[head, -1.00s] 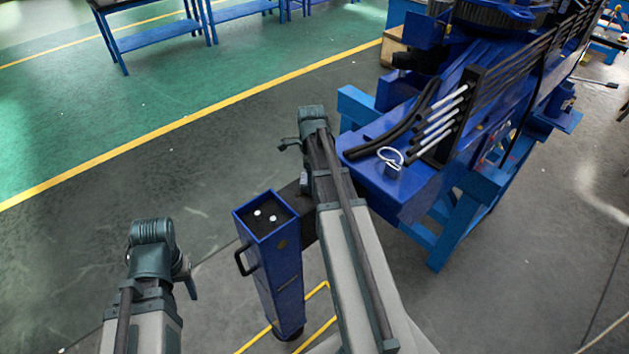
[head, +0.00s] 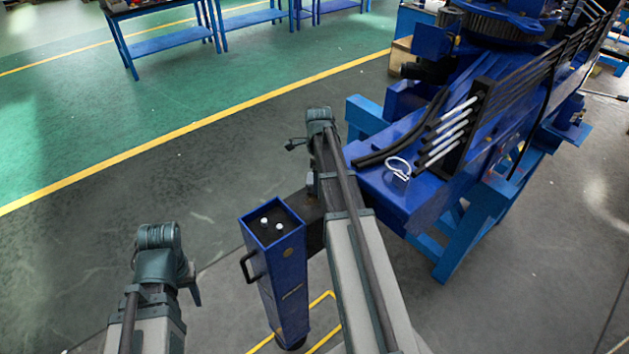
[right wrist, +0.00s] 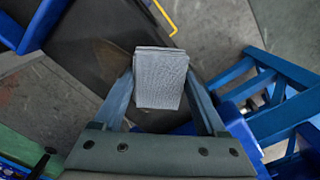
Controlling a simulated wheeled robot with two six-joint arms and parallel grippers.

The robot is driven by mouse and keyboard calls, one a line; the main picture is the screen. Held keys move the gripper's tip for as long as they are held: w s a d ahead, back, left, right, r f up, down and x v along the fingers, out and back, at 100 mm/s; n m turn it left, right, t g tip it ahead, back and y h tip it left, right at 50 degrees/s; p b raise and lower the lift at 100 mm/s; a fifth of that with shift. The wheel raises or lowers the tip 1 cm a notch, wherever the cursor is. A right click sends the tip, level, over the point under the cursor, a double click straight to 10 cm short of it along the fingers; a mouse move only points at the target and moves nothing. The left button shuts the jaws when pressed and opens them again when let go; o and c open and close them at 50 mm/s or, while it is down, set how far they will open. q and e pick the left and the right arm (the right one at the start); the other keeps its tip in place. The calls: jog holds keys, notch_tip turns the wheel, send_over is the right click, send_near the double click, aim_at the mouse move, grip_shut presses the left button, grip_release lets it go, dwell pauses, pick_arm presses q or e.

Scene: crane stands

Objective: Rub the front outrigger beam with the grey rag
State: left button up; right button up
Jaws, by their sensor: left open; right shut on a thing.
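The front outrigger beam (head: 297,200) is a dark bar between the blue crane body and the upright blue outrigger leg (head: 282,285); my right arm covers part of it in the head view. In the right wrist view the beam (right wrist: 92,65) is a broad dark surface below the rag. My right gripper (right wrist: 160,72) is shut on the folded grey rag (right wrist: 161,88), over the beam's edge. I cannot tell whether the rag touches the beam. The rag is not visible in the head view. My left gripper (head: 193,292) is open and empty, left of the leg, its fingers mostly hidden.
The blue crane body (head: 400,195) rests on a light-blue stand (head: 465,235) at the right, with black hoses and rods on top. The leg has a black handle (head: 249,266) on its left. Blue workbenches (head: 165,45) stand far back. Floor at left is clear.

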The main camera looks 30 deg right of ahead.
jog(key=shift+s+d, duration=0.25)
jog(key=shift+s, duration=0.7)
jog(key=shift+s+d, duration=0.2)
jog(key=shift+s, duration=0.75)
jog(key=shift+s+d+f, duration=0.1)
jog(key=shift+s, duration=1.8)
jog(key=shift+d+r+p, duration=0.15)
jog(key=shift+r+p, duration=0.65)
notch_tip(320, 180, up, 4)
jog(key=p, duration=0.4)
jog(key=shift+w+r, duration=0.1)
jog(key=shift+r, duration=0.1)
